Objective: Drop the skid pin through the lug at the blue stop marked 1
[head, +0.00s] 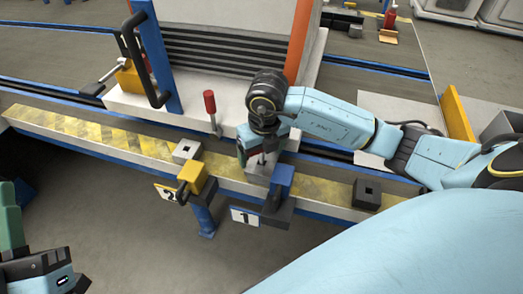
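The blue stop (281,180) stands on the yellow rail, with a white plate marked 1 (243,217) at its front. A pale block (257,172), which looks like the lug, sits just behind and left of it. My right gripper (254,152) points down right over this block. A thin dark upright shape (263,159) shows at its fingertips; it may be the skid pin, but I cannot tell whether the fingers are shut on it. My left gripper (42,268) is partly in view at the lower left, away from the rail; its fingertips are not clear.
A white skid base (150,112) with a red-handled upright (211,104) stands behind the rail. A yellow stop (193,178) marked 2 and a pale holed block (187,150) are left. A dark holed block (367,193) sits on the rail at right.

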